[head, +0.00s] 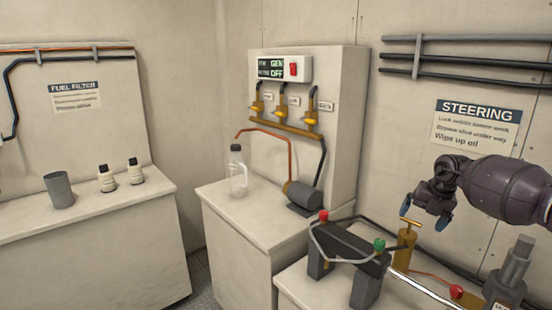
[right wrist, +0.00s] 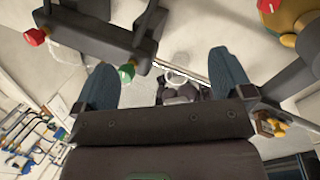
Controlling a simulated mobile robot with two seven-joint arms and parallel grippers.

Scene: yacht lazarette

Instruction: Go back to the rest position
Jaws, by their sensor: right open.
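My right gripper (head: 424,213) is raised at the right of the head view, its dark arm coming in from the right edge. Its blue-tipped fingers are spread apart and empty, and in the head view they overlap the area above the brass hand pump. In the right wrist view the two blue fingers of the gripper (right wrist: 165,75) stand wide apart with nothing held between them. My left gripper is not in view.
Near the right gripper are a brass T-handled pump (head: 406,246), a dark frame with red and green knobs (head: 345,240), and a grey fitting (head: 509,272). A clear bottle (head: 237,172) and a motor (head: 303,198) stand on the middle counter. A grey cup (head: 59,190) stands left.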

